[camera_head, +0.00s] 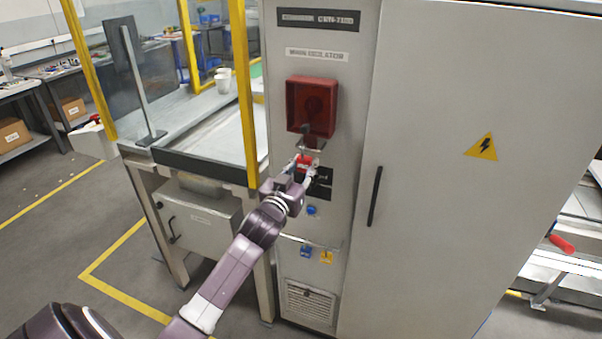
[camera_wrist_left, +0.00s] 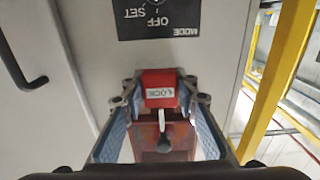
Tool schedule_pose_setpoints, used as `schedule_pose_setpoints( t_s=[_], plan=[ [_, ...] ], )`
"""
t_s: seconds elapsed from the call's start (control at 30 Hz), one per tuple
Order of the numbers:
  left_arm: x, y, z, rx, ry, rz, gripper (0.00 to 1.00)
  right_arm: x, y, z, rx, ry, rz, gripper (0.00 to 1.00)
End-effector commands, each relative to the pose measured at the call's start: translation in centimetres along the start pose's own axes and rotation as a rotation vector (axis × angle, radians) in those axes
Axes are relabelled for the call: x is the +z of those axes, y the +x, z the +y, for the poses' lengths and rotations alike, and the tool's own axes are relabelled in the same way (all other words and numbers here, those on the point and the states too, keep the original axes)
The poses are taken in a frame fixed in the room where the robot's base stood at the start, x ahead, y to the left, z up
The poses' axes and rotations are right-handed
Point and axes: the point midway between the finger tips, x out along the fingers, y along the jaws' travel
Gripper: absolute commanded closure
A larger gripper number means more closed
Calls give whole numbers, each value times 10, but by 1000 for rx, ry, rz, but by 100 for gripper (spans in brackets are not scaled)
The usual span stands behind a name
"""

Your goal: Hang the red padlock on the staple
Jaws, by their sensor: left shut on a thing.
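The red padlock (camera_head: 304,161) is held between the fingers of my left gripper (camera_head: 303,172), in front of the grey cabinet. In the left wrist view the padlock (camera_wrist_left: 160,86) shows its white label upside down, between the two fingertips. The staple (camera_head: 312,143) is a small metal piece just below the red isolator box (camera_head: 311,106), close above the padlock. Whether the shackle touches or passes through the staple I cannot tell. The isolator's dark handle (camera_wrist_left: 164,144) shows beyond the gripper. My right gripper is in neither view.
A black mode label (camera_wrist_left: 158,18) is on the panel beside the padlock. A yellow post (camera_head: 243,90) stands close left; the cabinet door has a black handle (camera_head: 375,196).

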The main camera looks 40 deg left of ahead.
Motion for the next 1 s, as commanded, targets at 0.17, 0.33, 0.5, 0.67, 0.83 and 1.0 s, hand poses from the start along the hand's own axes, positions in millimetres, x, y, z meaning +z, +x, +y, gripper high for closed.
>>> schedule_pose_setpoints(
  t_s=[0.17, 0.33, 0.5, 0.67, 0.83, 1.0],
  plan=[
    [1, 15, 0, 0, 1, 2, 98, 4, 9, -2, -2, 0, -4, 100],
    [1, 28, 0, 0, 2, 2, 98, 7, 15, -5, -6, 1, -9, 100],
    [11, 28, 0, 0, 0, 0, 98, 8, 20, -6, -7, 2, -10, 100],
    [15, 28, 0, 0, 1, 2, 98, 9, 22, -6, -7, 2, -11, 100],
    [15, 28, 0, 0, 1, 2, 98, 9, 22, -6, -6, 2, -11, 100],
    [15, 27, 0, 0, 1, 2, 71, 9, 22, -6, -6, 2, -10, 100]
  ],
)
